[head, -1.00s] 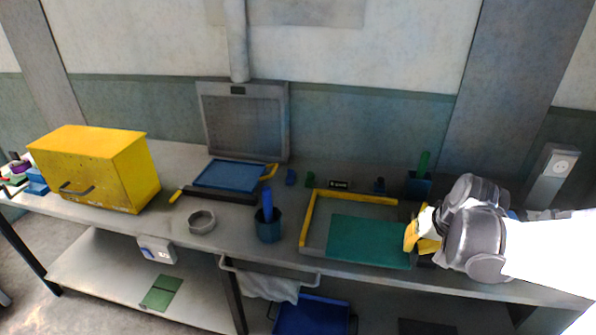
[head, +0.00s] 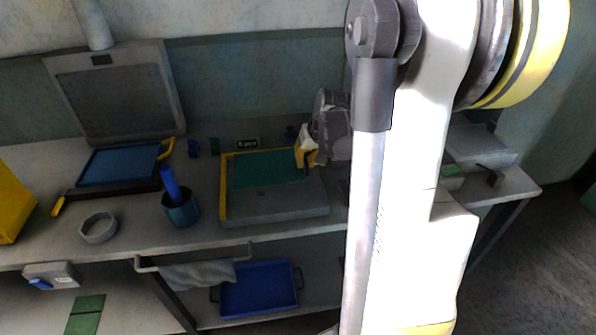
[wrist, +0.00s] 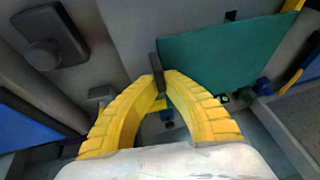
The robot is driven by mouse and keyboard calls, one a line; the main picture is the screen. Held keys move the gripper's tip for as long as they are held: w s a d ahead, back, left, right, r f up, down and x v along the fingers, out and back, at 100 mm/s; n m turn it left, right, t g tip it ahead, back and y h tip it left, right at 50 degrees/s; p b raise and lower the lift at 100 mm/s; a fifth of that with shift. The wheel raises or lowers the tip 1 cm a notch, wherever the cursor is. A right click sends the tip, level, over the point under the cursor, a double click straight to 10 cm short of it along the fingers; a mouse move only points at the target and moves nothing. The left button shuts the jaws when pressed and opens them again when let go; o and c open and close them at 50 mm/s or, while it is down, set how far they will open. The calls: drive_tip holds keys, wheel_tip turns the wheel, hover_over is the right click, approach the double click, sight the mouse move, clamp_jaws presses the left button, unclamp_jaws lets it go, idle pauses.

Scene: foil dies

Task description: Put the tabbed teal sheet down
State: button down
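The teal sheet (head: 268,168) is over the back part of a grey bed (head: 275,205) in the head view, close to the bed's yellow L-shaped fence (head: 224,190). I cannot tell whether it rests flat or hovers slightly. My gripper (head: 308,157) is at the sheet's right edge. In the wrist view, the teal sheet (wrist: 225,55) extends from my yellow fingers (wrist: 161,84), which are closed around a narrow dark piece (wrist: 157,70) at its edge, apparently its tab. The fingers hide part of it.
A blue-holding cup (head: 181,212) and grey ring (head: 99,228) stand left of the bed. A blue sheet (head: 118,164) lies in an open hinged press (head: 115,95). A blue tray (head: 260,288) is on the lower shelf.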

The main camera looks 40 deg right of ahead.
drive_tip(key=shift+f+b, duration=1)
drive_tip(key=shift+f, duration=0.95)
drive_tip(key=shift+f, duration=0.2)
drive_tip(key=c, duration=1.6)
unclamp_jaws()
